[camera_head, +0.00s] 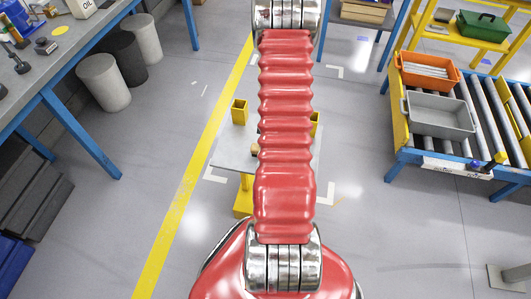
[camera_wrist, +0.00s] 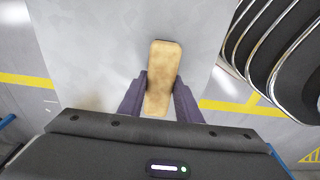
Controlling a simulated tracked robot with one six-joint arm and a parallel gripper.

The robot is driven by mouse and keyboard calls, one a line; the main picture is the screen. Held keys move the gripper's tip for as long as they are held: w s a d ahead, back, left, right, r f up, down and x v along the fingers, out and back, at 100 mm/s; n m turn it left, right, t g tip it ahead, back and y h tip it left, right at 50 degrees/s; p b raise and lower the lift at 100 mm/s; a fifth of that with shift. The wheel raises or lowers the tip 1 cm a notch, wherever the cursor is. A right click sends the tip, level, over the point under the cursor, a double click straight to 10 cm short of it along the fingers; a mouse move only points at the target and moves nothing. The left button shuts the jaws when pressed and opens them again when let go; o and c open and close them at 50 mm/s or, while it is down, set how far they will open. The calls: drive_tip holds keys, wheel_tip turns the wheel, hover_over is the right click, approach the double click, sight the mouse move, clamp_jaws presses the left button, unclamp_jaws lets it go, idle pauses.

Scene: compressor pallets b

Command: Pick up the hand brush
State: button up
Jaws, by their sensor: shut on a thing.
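The hand brush (camera_wrist: 162,75) shows in the wrist view as a long, tan wooden block. My gripper (camera_wrist: 160,88) has one dark finger on each side of it and is shut on it. The brush's near end reaches back between the fingers, and its far end sticks out past the fingertips. Its bristles are hidden. In the head view a small brown part of the brush (camera_head: 254,149) shows at the left edge of my red arm. My arm hides the gripper there.
The brush is over a small grey table (camera_head: 232,155) on a yellow post, with a yellow holder (camera_head: 239,111) at its back. A workbench (camera_head: 60,50) stands at the left. A roller conveyor with a grey bin (camera_head: 438,115) and an orange bin (camera_head: 427,72) stands at the right. Floor between is clear.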

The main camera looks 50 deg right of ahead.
drive_tip(key=shift+r, duration=0.1)
wheel_tip(320, 180, up, 10)
drive_tip(key=shift+f, duration=0.1)
idle(0.8)
drive_tip(key=o, duration=0.5)
drive_tip(key=c, duration=0.3)
drive_tip(key=w+a+m, duration=0.1)
drive_tip(key=w+a, duration=0.6)
drive_tip(key=a, duration=0.5)
drive_tip(key=w+a+m, duration=0.2)
drive_tip(key=w+a, duration=0.5)
drive_tip(key=a, duration=0.5)
drive_tip(key=w+a+m, duration=0.1)
drive_tip(key=w+a, duration=0.6)
drive_tip(key=a, duration=0.6)
drive_tip(key=shift+m+h, duration=0.3)
drive_tip(key=shift+c, duration=0.2)
